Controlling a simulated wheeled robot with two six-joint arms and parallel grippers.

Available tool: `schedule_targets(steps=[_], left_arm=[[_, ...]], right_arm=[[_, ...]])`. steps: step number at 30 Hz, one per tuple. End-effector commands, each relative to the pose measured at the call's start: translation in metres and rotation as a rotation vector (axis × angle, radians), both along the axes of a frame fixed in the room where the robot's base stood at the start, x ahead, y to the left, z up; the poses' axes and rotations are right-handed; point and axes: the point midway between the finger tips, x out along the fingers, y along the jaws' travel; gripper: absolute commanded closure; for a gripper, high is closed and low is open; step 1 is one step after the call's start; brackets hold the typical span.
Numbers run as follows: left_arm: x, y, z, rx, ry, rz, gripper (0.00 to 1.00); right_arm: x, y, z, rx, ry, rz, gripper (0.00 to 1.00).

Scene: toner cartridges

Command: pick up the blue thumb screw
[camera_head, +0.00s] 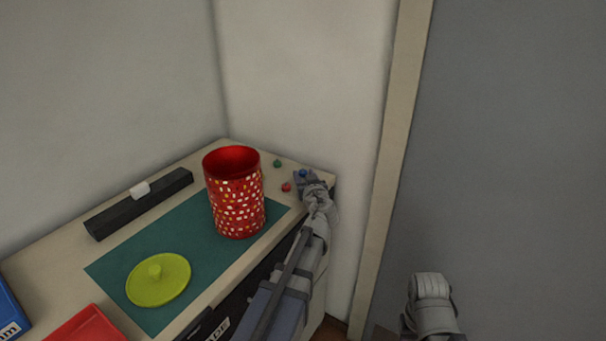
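The small blue thumb screw (303,173) is at the far right corner of the table. My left gripper (304,180) is right at it, with its fingertips around or just beside the screw. The gripper is small and partly hidden by its own wrist, so I cannot tell whether the fingers touch the screw or how far apart they are. Only a grey part of my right arm shows at the bottom right; its fingers are not visible.
A red thumb screw (286,187) and a green one (277,163) lie close by. A tall red spotted canister (236,205) stands on a green mat (113,270) with a yellow-green lid (158,280). A black bar (137,205) lies at the back, near the wall.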

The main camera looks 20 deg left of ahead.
Motion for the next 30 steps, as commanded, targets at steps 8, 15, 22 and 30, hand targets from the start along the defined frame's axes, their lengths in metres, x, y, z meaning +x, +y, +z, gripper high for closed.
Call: schedule_targets(steps=[8, 15, 22, 30], left_arm=[[0.0000, -0.0003, 0.0000, 0.000, 0.000, 0.000, 0.85], [0.0000, -0.0002, 0.0000, 0.000, 0.000, 0.000, 1.00], [0.0000, -0.0003, 0.0000, 0.000, 0.000, 0.000, 1.00], [0.0000, -0.0002, 0.0091, 0.000, 0.000, 0.000, 1.00]], right_arm=[[0.0000, 0.0000, 0.0000, 0.000, 0.000, 0.000, 0.50], [0.0000, 0.0000, 0.0000, 0.000, 0.000, 0.000, 0.50], [0.0000, 0.0000, 0.0000, 0.000, 0.000, 0.000, 0.50], [0.0000, 0.0000, 0.0092, 0.000, 0.000, 0.000, 0.50]])
